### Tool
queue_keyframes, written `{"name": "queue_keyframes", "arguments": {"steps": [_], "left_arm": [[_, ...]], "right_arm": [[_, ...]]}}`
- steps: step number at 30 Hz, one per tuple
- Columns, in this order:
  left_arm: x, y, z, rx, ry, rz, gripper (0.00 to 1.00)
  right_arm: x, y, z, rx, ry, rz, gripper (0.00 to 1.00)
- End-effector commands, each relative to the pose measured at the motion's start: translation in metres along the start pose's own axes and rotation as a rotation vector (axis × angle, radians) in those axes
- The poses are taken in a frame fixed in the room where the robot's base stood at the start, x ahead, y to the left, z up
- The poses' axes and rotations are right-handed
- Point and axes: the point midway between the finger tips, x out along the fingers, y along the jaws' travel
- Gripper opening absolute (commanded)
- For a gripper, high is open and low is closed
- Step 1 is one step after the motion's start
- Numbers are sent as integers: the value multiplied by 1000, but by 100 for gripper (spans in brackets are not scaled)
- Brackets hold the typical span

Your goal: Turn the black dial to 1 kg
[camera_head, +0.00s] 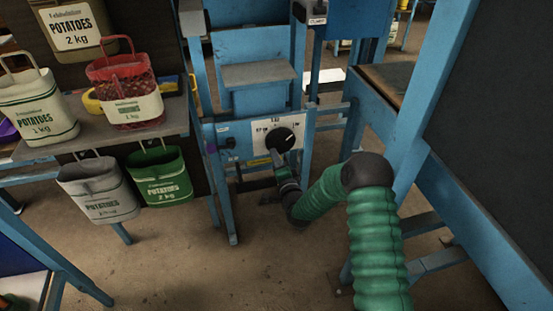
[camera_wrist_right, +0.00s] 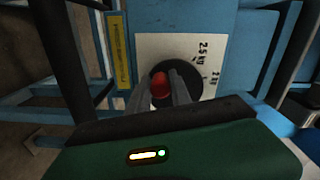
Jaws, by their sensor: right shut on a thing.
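The black dial (camera_head: 280,138) is a round disc on a white plate (camera_head: 262,131) with weight marks, fixed to the blue frame. In the right wrist view the dial (camera_wrist_right: 196,75) has a red part (camera_wrist_right: 160,84) at its front. My right gripper (camera_head: 276,158) reaches the dial from below. In the wrist view the gripper (camera_wrist_right: 161,90) has its two grey fingers either side of the red part, shut on it. The fingers hide part of the dial, and its exact setting cannot be read. My left gripper is not in view.
Potato sacks, including a red one (camera_head: 126,92) and a green one (camera_head: 160,176), stand or hang around a shelf (camera_head: 100,138) at left. A dark panel with a blue post (camera_head: 425,95) stands at right. The floor (camera_head: 190,265) in front is clear.

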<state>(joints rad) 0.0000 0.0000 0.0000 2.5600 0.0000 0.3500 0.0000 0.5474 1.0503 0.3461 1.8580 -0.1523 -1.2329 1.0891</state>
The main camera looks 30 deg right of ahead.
Motion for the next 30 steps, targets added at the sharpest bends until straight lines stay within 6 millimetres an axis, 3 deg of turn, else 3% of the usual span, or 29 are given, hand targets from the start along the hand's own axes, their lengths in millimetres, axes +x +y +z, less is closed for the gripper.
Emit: {"name": "queue_keyframes", "arguments": {"steps": [14,15,19,30], "left_arm": [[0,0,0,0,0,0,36],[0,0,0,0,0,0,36],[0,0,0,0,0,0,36],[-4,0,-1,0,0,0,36]], "right_arm": [[0,1,-2,14,3,2,0],[0,1,-2,14,4,2,29],[0,0,-1,14,3,1,46],[-6,-1,0,13,0,2,46]]}}
